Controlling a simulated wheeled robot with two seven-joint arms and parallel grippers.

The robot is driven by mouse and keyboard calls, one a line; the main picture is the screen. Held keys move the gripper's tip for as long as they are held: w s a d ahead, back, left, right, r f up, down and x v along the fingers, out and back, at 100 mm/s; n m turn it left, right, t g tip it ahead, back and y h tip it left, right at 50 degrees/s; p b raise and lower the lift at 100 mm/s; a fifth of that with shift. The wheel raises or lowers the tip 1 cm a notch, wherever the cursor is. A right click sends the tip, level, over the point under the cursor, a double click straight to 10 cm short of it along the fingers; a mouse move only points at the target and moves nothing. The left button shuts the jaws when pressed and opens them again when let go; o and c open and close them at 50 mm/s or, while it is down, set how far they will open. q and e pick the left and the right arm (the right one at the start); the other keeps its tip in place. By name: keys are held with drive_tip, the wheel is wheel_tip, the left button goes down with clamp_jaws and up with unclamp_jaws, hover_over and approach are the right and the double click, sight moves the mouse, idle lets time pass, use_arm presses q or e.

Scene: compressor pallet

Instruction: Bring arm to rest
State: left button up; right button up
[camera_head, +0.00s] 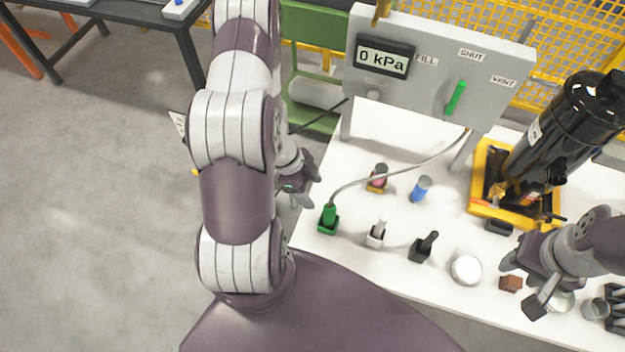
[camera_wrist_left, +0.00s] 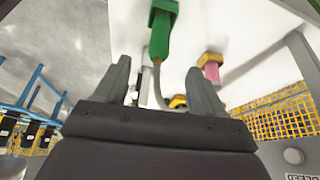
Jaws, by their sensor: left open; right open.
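My left arm reaches up the left side of the head view. My left gripper (camera_head: 302,180) is beside the left edge of the white table (camera_head: 330,262), open and empty. In the left wrist view its two fingers (camera_wrist_left: 165,85) stand apart, with a green fitting (camera_wrist_left: 160,35) beyond them. My right gripper (camera_head: 537,277) is at the right, above the table's front part, open, with nothing seen between its fingers. It is close to a brown block (camera_head: 511,284) and a round glass-like item (camera_head: 562,300) partly hidden behind it.
A grey panel (camera_head: 430,75) reading 0 kPa stands at the back, its green lever (camera_head: 455,98) tilted. A hose runs to the green fitting (camera_head: 328,220). Several small items occupy the table. Floor at left is clear.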

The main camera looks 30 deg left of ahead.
use_arm(q)
drive_tip(key=s+a+r+n+g+y+b, duration=0.1)
drive_tip(key=s+a+r+n+y, duration=0.1)
drive_tip(key=r+n+y, duration=0.3)
drive_tip(key=s+a+r+n+g+y+b, duration=0.1)
drive_tip(key=s+a+r+n, duration=0.15)
drive_tip(key=n, duration=0.35)
drive_tip(key=w+d+r+n+t+h+b, duration=0.1)
drive_tip(key=w+d+r+n+t, duration=0.1)
drive_tip(key=d+r, duration=0.8)
drive_tip(key=shift+d+n+b, duration=0.3)
drive_tip(key=shift+d+n, duration=0.2)
drive_tip(key=shift+d, duration=0.5)
drive_tip(key=shift+s, duration=0.15)
